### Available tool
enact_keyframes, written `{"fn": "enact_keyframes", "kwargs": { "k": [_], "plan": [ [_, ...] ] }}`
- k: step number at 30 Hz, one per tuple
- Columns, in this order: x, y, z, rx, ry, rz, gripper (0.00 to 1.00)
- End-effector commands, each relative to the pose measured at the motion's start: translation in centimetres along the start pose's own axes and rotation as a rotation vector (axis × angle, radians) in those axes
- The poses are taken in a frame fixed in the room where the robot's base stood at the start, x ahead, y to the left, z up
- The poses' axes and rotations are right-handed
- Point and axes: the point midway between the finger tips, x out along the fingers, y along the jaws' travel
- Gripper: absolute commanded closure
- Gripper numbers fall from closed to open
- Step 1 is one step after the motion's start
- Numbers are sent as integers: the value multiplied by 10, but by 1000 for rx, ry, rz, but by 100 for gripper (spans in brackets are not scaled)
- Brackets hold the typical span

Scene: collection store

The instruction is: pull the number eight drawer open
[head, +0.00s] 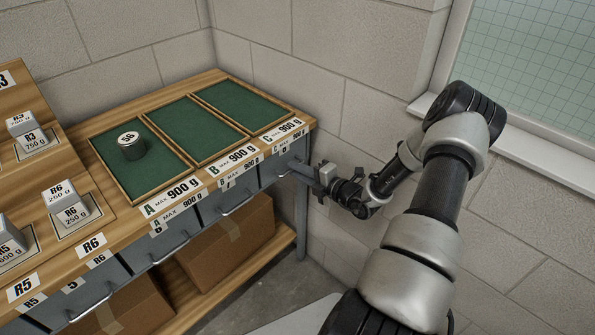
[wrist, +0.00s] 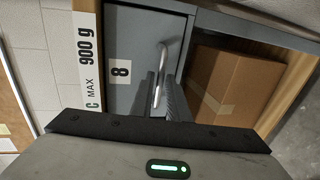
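The number eight drawer (wrist: 125,40) is grey, with a white "8" label (wrist: 121,71) and a curved metal bar handle (wrist: 163,62). In the wrist view its front looks flush with the bench frame. In the head view the drawer (head: 272,168) is at the right end of the row, below tray C, partly hidden by my gripper (head: 303,171). In the wrist view my gripper (wrist: 161,88) has its two fingers apart, one on each side of the handle, with a small gap showing. Whether either finger touches the handle cannot be told.
Other grey drawers (head: 232,196) run leftward. A cardboard box (head: 225,246) sits on the shelf below. A block wall (head: 352,125) is close at right.

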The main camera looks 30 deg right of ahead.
Motion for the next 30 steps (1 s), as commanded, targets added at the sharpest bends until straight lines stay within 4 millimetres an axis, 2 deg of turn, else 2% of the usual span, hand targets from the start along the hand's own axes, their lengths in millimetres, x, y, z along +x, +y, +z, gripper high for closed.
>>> {"fn": "enact_keyframes", "kwargs": {
  "k": [1, 2, 3, 30],
  "plan": [
    [0, 0, 0, 0, 0, 0, 94],
    [0, 0, 0, 0, 0, 0, 99],
    [0, 0, 0, 0, 0, 0, 100],
    [0, 0, 0, 0, 0, 0, 100]
  ]
}}
